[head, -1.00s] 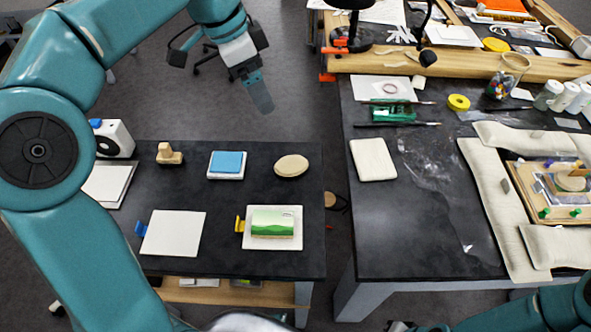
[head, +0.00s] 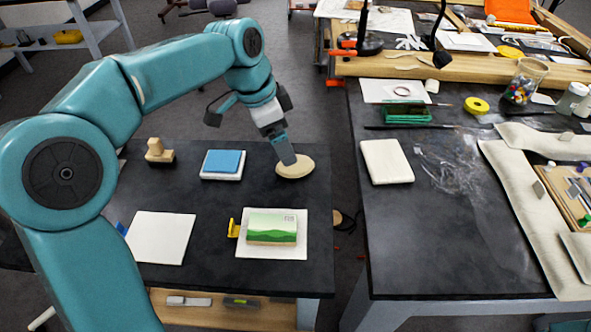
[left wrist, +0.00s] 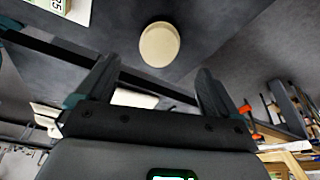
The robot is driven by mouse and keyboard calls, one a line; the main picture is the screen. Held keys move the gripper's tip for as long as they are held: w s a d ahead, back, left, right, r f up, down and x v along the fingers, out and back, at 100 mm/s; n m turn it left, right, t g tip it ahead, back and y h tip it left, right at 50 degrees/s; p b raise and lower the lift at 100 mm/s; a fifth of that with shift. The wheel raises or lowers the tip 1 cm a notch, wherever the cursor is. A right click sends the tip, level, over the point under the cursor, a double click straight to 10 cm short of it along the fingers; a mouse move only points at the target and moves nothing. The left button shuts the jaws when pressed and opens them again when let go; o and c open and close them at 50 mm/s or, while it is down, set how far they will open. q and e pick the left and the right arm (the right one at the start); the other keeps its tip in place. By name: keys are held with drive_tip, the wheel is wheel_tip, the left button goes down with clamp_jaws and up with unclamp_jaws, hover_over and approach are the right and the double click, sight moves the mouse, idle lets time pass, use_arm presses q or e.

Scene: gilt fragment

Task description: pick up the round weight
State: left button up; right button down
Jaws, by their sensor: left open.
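The round weight (head: 297,168) is a flat, pale tan disc on the dark left table, near its back right corner. My left gripper (head: 287,160) points down at the weight, and its fingers cover part of the disc's back left in the head view. In the left wrist view the weight (left wrist: 160,44) shows just beyond the tips of the two spread fingers (left wrist: 158,70), with nothing between them. The gripper is open and empty. Whether a finger touches the weight cannot be told. My right gripper is out of view.
A blue pad on a white block (head: 222,164), a wooden stamp (head: 159,152), a white sheet (head: 160,238) and a green picture card (head: 271,228) lie around the left table. A gap separates it from the cluttered right table (head: 420,230).

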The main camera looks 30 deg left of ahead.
sight(295, 166)
use_arm(q)
drive_tip(key=b+x, duration=0.1)
drive_tip(key=x, duration=0.5)
drive_tip(key=shift+w+d+f, duration=0.1)
drive_tip(key=shift+d+f, duration=0.15)
drive_tip(key=shift+w+f, duration=0.2)
drive_tip(key=shift+f, duration=0.3)
drive_tip(key=shift+d+r, duration=0.1)
drive_tip(key=c, duration=1.4)
